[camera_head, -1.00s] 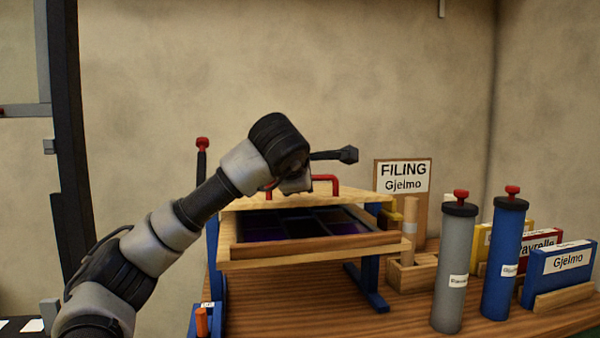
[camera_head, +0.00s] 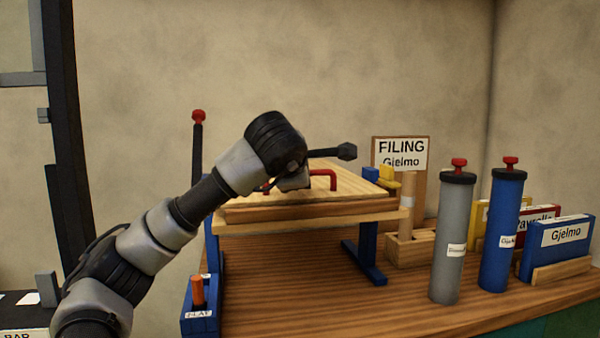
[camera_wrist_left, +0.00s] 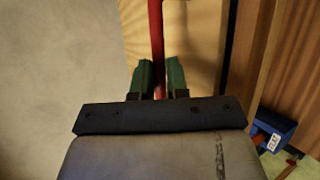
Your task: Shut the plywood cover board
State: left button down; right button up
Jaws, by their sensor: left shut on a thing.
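The plywood cover board (camera_head: 358,188) lies nearly flat over the wooden frame (camera_head: 330,219) on the blue stand, and the dark panel beneath it is hidden. A small gap at the edges cannot be ruled out. The red handle (camera_head: 325,176) stands on the board, partly behind my left arm. In the left wrist view my left gripper (camera_wrist_left: 159,78) is shut on the red bar of the handle (camera_wrist_left: 156,35), a green finger on each side. In the head view its fingers are hidden behind the wrist. My right gripper is not in view.
On the bench, a grey tube (camera_head: 454,245) and a blue tube (camera_head: 503,240) stand to the right. Behind are a FILING sign (camera_head: 400,153) and upright folders (camera_head: 556,245). A blue holder (camera_head: 199,318) with an orange stick is at front left. Bare bench lies under the stand.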

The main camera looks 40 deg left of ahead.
pick_arm(q)
jog(key=shift+d+f, duration=0.25)
jog(key=shift+f, duration=0.85)
jog(key=c, duration=1.1)
grip_release()
jog(key=shift+s+r, duration=0.1)
jog(key=shift+s, duration=0.05)
jog(key=v, duration=1.1)
jog(key=shift+r, duration=0.35)
